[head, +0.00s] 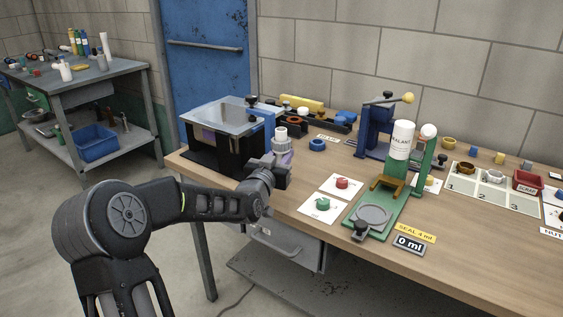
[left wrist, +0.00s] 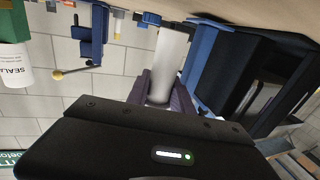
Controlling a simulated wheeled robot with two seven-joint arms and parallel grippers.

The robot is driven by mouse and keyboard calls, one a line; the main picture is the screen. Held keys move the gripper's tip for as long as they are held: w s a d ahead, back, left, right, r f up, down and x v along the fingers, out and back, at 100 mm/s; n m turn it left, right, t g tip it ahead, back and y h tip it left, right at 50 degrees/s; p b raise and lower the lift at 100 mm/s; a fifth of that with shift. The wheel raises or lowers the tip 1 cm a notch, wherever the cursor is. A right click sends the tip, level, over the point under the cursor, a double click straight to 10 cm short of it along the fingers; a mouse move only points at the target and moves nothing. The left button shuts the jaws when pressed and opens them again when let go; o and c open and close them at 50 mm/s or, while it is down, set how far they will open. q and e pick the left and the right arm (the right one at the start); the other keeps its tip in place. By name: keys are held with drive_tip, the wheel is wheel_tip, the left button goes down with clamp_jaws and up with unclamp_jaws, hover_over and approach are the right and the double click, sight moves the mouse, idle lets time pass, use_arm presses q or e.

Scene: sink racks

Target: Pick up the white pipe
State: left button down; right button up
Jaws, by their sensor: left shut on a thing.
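The white pipe (head: 281,134) stands upright beside the black box with the clear lid, at the back left of the wooden bench. My left gripper (head: 281,160) is shut on it, with the pipe's upper end showing above the fingers. In the left wrist view the pipe (left wrist: 171,55) shows as a plain white tube between the purple-grey fingers (left wrist: 164,98). The gripper hides its lower part, so I cannot tell whether it touches the bench. My right gripper is not in view.
The black box (head: 222,112) is close left of the gripper. To the right are a blue press (head: 375,130), a green stand (head: 385,215) with a white sealant bottle (head: 402,140), and a numbered tray (head: 483,199).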

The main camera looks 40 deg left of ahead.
sight(282, 129)
use_arm(q)
wheel_tip(282, 129, up, 15)
drive_tip(key=shift+r+p, duration=0.15)
drive_tip(key=shift+p, duration=0.5)
